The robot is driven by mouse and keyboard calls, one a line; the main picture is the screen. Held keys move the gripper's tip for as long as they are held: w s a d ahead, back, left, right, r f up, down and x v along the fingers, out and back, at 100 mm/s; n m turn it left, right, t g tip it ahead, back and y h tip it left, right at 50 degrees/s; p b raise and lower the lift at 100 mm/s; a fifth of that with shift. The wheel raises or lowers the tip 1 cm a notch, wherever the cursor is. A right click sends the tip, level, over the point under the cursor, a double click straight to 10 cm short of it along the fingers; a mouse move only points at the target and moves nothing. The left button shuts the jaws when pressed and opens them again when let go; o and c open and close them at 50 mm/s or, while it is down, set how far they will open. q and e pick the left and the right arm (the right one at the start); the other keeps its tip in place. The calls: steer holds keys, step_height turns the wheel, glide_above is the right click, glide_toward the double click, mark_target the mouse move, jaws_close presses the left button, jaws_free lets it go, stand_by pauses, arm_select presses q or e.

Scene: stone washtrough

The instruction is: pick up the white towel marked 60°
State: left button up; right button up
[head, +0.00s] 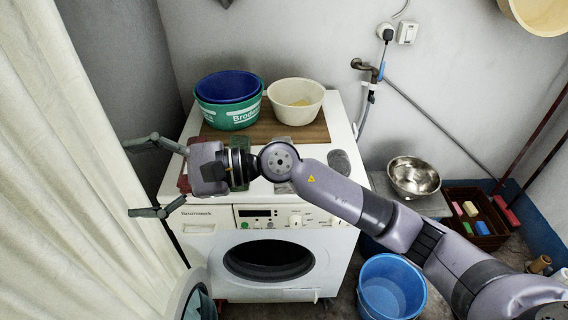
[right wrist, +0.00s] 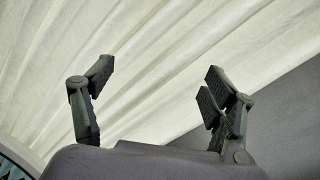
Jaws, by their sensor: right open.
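I cannot make out a white towel marked 60° in either view. My right gripper (head: 129,178) reaches in from the right across the front of the washing machine top, its fingers pointing left toward the curtain. Its two fingers are spread wide with nothing between them. My right arm and gripper hide part of the machine top. My left gripper is in neither view.
A white washing machine (head: 205,217) carries blue and green tubs (head: 232,115), a cream bowl (head: 296,92) and a grey object (head: 339,162). A pale curtain (head: 75,180) hangs left. A blue bucket (head: 391,285), metal bowl (head: 413,176) and brown crate (head: 490,243) stand right.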

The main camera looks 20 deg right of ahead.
steer(key=w+d+f+n+h, duration=0.8)
steer(key=d+f+h, duration=0.2)
steer(key=d+h, duration=0.1)
steer(key=w+d+r+n+t+h, duration=0.1)
steer(key=w+d+r+h, duration=0.2)
steer(key=d, duration=0.6)
steer(key=w+d+n+t+h, duration=0.1)
steer(key=w+d+h, duration=0.35)
steer(key=d, duration=0.35)
steer(key=p+x, duration=0.1)
steer(key=x, duration=0.2)
steer(key=p+x, duration=0.1)
steer(key=x, duration=0.3)
steer(key=p+x, duration=0.1)
steer(key=x, duration=0.2)
steer(key=shift+s+d+f, duration=0.15)
steer(key=shift+d+f, duration=0.2)
steer(key=shift+w+f, duration=0.2)
steer(key=shift+f, duration=0.25)
steer(key=shift+w+d+f+p, duration=0.1)
steer(key=shift+d+f+p, duration=0.05)
steer(key=shift+f+p, duration=0.2)
steer(key=x, duration=0.1)
steer(key=p+x, duration=0.1)
steer(key=x, duration=0.1)
steer(key=shift+w+d+f, duration=0.15)
steer(key=shift+d+f, duration=0.05)
steer(key=shift+d, duration=0.05)
steer(key=shift+w+f, duration=0.2)
steer(key=shift+f, duration=0.2)
